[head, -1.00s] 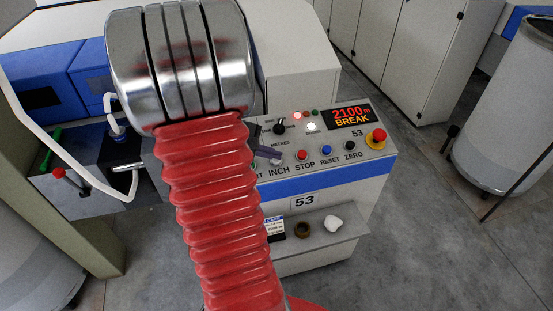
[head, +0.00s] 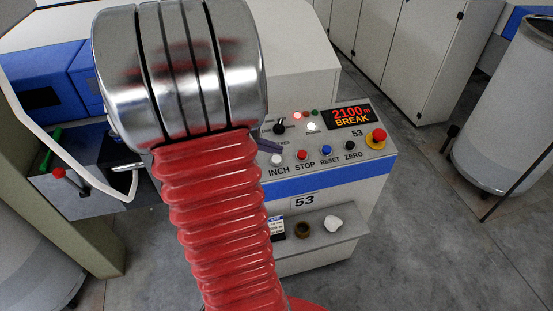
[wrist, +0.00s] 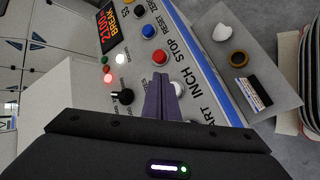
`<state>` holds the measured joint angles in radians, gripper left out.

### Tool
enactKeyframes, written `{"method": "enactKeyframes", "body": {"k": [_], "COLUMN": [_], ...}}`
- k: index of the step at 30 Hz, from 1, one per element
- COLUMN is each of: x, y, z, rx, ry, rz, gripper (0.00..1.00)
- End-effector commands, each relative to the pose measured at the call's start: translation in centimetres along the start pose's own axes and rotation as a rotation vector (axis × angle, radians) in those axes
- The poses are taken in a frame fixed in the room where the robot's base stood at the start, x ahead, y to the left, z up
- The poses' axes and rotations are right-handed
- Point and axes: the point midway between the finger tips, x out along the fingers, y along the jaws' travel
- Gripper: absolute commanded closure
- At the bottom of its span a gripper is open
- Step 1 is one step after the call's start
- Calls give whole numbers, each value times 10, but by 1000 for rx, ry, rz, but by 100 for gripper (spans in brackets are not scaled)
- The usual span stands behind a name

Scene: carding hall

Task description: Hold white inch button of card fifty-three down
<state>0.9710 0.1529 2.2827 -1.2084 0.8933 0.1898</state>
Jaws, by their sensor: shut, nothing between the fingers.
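Card 53's control panel (head: 375,152) shows an INCH label with a white button (head: 277,159) above it. In the wrist view the white button (wrist: 177,88) is partly hidden behind my fingers. My gripper (head: 276,148) is shut and empty, its purple-grey fingers close together. In the wrist view my fingertips (wrist: 160,77) lie just beside the white button, on the black selector knob's side. I cannot tell whether they touch the panel; they do not appear centred on the button.
The red STOP button (head: 302,155), blue RESET button (head: 326,150) and black ZERO button (head: 350,145) run to the right. A red emergency stop (head: 376,138) stands beyond. The display (head: 349,114) reads 2100 BREAK. A shelf (head: 345,240) below holds small items.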

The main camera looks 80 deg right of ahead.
Motion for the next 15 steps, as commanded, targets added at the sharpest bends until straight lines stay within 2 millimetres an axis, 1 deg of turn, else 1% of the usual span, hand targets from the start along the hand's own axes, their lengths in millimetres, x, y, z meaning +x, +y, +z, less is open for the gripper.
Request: {"method": "enactKeyframes", "body": {"k": [9, 15], "x": [-16, -20], "y": [12, 15], "z": [11, 14], "rx": [1, 0], "ry": [2, 1], "rz": [2, 0], "gripper": [100, 100]}}
